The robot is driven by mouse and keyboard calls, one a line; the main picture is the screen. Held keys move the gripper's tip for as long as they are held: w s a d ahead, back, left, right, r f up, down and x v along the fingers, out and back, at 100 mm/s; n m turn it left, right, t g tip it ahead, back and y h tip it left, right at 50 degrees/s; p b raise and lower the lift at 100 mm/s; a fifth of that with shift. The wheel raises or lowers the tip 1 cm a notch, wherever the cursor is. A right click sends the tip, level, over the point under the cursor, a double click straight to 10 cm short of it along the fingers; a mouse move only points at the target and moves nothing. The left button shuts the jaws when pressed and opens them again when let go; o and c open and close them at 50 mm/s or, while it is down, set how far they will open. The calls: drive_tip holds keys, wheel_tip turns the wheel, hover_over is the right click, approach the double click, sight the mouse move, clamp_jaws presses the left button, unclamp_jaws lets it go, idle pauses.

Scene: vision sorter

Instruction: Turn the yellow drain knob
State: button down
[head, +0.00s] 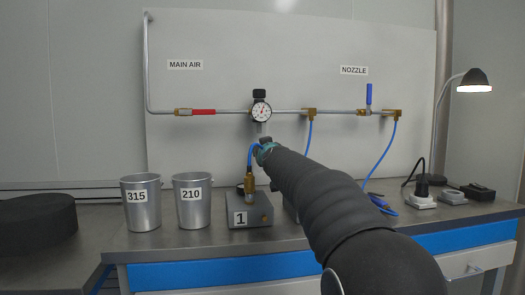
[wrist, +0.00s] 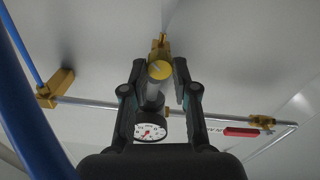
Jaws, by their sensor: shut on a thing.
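The yellow drain knob (wrist: 160,69) is seen from below in the wrist view, at the bottom end of a grey cylindrical body under the air line. My gripper (wrist: 159,68) has a dark finger on each side of the knob and is shut on it. In the head view my gripper (head: 264,150) is raised to just below the pressure gauge (head: 261,111). There my arm and gripper hide the knob. The gauge dial also shows between the fingers in the wrist view (wrist: 151,131).
A red handle (head: 203,112) lies along the pipe at left; a blue handle (head: 369,94) stands upright at right. A blue hose (wrist: 28,105) passes close on the left. Two metal cups (head: 141,213) (head: 191,212) and a grey box marked 1 (head: 257,208) stand on the bench below.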

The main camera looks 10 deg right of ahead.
drive_tip(key=c, duration=0.9)
unclamp_jaws()
drive_tip(key=s, duration=1.2)
